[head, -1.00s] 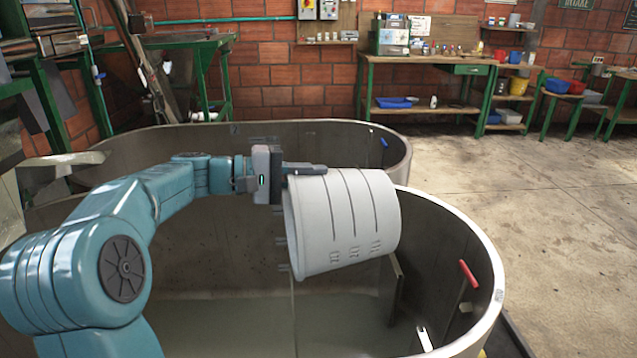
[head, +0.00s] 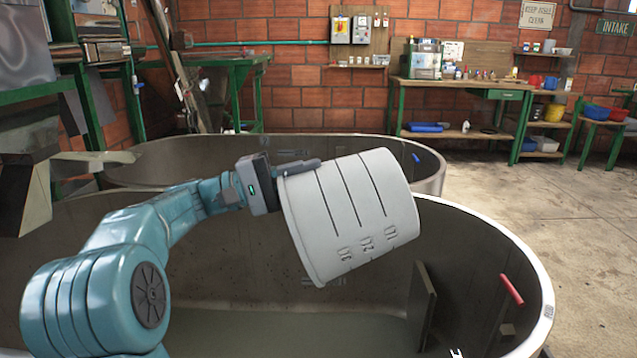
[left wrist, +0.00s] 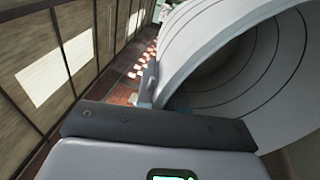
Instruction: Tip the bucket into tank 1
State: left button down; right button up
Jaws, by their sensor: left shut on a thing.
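The bucket (head: 352,215) is pale grey-white with dark rings and embossed marks on its side. It is tipped on its side over the near tank (head: 545,285), its open rim facing left and down. My left gripper (head: 300,167) is shut on the bucket's wall near the rim. In the left wrist view the bucket's ringed inside (left wrist: 240,75) shows beside the gripper (left wrist: 155,115), and I see nothing in the visible part. The near tank holds a shallow greenish layer at its floor. I cannot read which tank is tank 1. My right gripper is not in view.
A second tank (head: 430,180) stands just behind the near one. A red handle (head: 511,289) is on the near tank's right wall. Green workbenches (head: 460,84) line the brick wall. Concrete floor (head: 570,200) is open at the right.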

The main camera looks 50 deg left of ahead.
pick_arm(q)
jog(key=shift+s+a+f+t+b, duration=0.25)
jog(key=shift+s+a+t+b, duration=0.15)
jog(key=shift+s+b, duration=0.2)
jog(key=shift+s+a+r+t+h+b, duration=0.1)
jog(key=shift+s+a+t+h+b, duration=0.2)
jog(key=shift+s, duration=0.25)
jog(key=shift+s+a+t+h+b, duration=0.25)
jog(key=shift+s+t+h+b, duration=0.05)
jog(key=shift+s, duration=0.2)
dwell(0.6)
